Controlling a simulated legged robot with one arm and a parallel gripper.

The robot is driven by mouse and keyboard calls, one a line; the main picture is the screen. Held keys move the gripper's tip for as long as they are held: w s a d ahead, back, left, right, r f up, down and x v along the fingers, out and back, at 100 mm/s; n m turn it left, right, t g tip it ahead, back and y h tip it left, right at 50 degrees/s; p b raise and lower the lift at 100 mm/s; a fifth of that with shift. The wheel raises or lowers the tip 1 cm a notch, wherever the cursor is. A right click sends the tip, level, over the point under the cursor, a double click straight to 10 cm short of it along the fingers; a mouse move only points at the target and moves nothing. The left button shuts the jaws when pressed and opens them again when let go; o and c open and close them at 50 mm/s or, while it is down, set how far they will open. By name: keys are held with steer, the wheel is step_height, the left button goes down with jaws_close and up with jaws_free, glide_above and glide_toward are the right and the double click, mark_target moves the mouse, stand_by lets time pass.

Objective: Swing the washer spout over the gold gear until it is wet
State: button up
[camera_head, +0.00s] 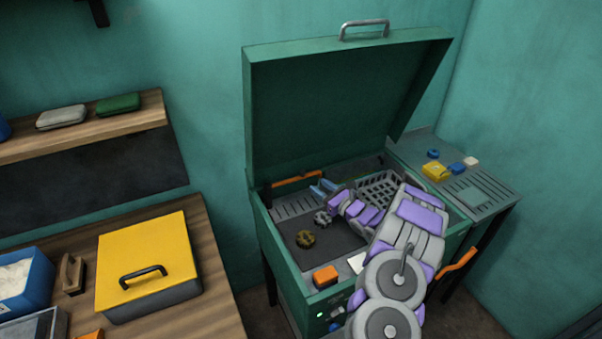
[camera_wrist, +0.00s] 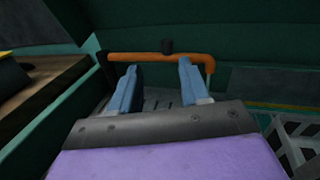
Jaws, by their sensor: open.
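The green washer (camera_head: 349,98) stands with its lid up. Its orange spout (camera_head: 297,178) lies along the back left of the basin, under the lid. The spout also shows in the wrist view (camera_wrist: 147,57) as a level pipe, with a black knob on top and its right end bent down. The gold gear (camera_head: 306,239) rests on the dark basin floor, in front of the spout and apart from it. My gripper (camera_head: 322,187) is open beside the spout's right end. In the wrist view my gripper (camera_wrist: 158,65) has blue fingers apart, their tips close to the pipe; contact is unclear.
A grey gear (camera_head: 322,218) lies near the gold one, partly by my arm. A grey basket (camera_head: 380,188) fills the basin's right side. An orange block (camera_head: 326,276) sits on the front rim. A yellow-lidded box (camera_head: 147,261) stands on the left bench.

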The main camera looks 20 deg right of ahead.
mark_target(302, 170)
steer(key=x, duration=0.4)
steer(key=b+x, duration=0.1)
steer(key=x, duration=0.2)
steer(key=b+x, duration=0.1)
steer(key=x, duration=0.3)
steer(key=shift+w+d+f, duration=0.1)
steer(key=shift+w+d, duration=0.1)
steer(key=shift+w, duration=0.25)
steer(key=shift+a, duration=0.15)
steer(key=shift+d, duration=0.7)
steer(key=shift+c, duration=1.5)
steer(key=shift+a, duration=0.45)
steer(key=c, duration=0.4)
jaws_close()
steer(key=shift+d, duration=0.2)
